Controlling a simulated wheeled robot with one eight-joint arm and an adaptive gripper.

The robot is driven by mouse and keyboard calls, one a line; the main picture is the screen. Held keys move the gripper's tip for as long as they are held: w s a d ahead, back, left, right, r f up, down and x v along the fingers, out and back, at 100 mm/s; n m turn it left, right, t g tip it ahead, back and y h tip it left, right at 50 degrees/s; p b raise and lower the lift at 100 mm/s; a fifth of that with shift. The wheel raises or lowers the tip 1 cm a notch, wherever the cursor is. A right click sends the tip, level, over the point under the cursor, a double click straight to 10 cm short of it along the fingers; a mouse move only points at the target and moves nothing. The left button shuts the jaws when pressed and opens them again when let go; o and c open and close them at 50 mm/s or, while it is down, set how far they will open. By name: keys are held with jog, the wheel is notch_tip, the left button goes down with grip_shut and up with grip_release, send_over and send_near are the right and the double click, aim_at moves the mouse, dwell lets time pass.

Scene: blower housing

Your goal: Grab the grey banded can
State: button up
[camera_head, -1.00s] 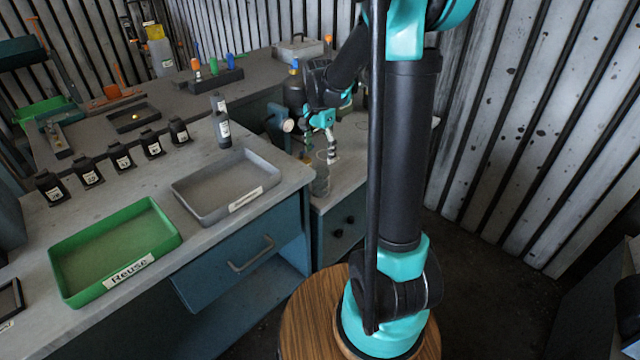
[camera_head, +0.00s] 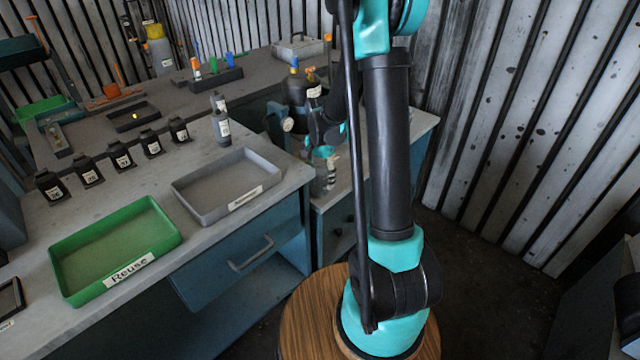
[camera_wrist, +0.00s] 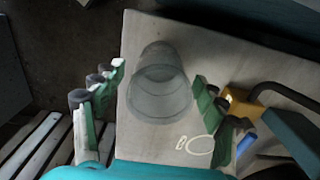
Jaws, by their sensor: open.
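The grey banded can (camera_wrist: 160,88) looks smoky and see-through, with darker bands around it. In the wrist view it stands on the pale worktop, between the two spread fingers of my gripper (camera_wrist: 158,78), with a gap visible on each side. In the head view the can (camera_head: 321,184) shows small at the front of the far bench, just below my gripper (camera_head: 325,158). My arm partly hides that spot. My gripper is open and holds nothing.
A yellow block (camera_wrist: 240,102) and a dark hooked part lie close to the right finger. A dark tank (camera_head: 294,92) stands behind my gripper. A grey tray (camera_head: 187,207) and a green Reuse tray (camera_head: 62,272) sit on the left bench.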

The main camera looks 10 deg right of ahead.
jog(key=c, duration=1.3)
